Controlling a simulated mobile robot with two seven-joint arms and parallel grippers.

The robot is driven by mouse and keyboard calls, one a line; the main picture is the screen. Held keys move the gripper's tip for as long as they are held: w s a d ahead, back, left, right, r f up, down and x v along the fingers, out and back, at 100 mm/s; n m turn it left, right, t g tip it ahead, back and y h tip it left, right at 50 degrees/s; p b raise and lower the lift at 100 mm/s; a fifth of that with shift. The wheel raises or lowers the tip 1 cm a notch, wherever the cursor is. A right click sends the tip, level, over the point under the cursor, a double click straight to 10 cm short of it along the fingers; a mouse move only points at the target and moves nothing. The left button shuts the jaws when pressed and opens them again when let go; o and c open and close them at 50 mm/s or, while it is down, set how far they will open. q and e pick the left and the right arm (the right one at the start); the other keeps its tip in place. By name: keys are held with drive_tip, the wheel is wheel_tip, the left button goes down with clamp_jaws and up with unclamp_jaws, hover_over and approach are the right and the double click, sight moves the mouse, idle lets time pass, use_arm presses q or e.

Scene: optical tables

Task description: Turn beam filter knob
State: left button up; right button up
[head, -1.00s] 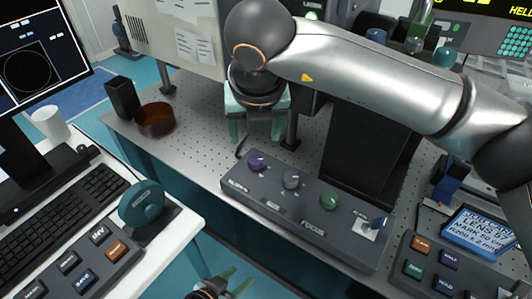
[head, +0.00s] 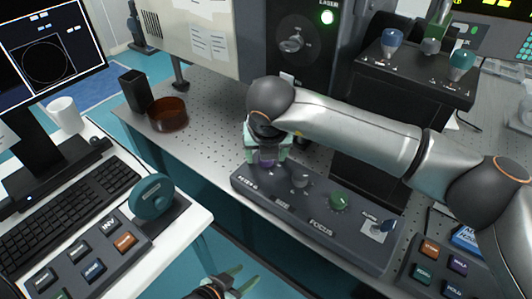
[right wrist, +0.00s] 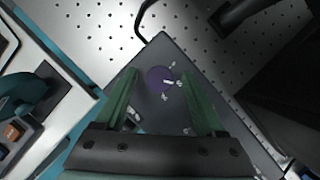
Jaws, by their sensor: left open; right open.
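A dark grey control box (head: 290,213) carries a row of knobs: a purple knob (right wrist: 161,79), a grey knob (head: 300,178) and a green knob (head: 338,201). The green one is marked FOCUS; the label by the purple one is too small to read surely. My right gripper (head: 267,155) points down over the purple knob and partly hides it. In the right wrist view its green fingers (right wrist: 158,80) are open, with the purple knob and its white pointer line showing between them. My left gripper (head: 238,282) is open and empty at the bottom, low beside the table.
A lever switch (head: 384,226) stands at the box's right end. Behind are a dark panel with a laser dial (head: 292,44) and a black stand with blue and teal knobs (head: 392,38). A brown dish (head: 168,117) sits left on perforated tabletop. A desk with keyboard (head: 75,212) is left.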

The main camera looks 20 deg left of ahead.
clamp_jaws()
idle(0.5)
